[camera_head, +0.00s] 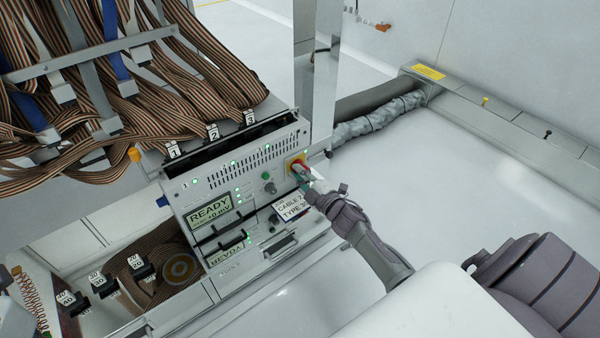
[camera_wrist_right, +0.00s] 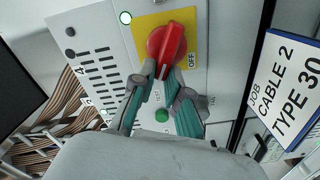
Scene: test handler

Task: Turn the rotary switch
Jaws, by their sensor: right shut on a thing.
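The rotary switch (camera_head: 297,166) is a red knob on a yellow plate at the right end of the instrument's front panel (camera_head: 232,174). In the right wrist view the red knob (camera_wrist_right: 166,42) shows large, and its pointed lower end reaches down between my fingers. The word OFF is on the yellow plate (camera_wrist_right: 150,25) to the right of the knob. My right gripper (camera_wrist_right: 160,86), with green finger pads, is shut on the lower end of the knob. It also shows in the head view (camera_head: 305,182), at the knob. My left gripper is not in view.
A green button (camera_wrist_right: 162,115) sits just below the knob. A "CABLE 2 TYPE 30" card (camera_head: 292,207) is close under my right gripper. A READY display (camera_head: 210,210) is to the left. Striped ribbon cables (camera_head: 190,70) hang above. The white surface (camera_head: 430,160) at right is clear.

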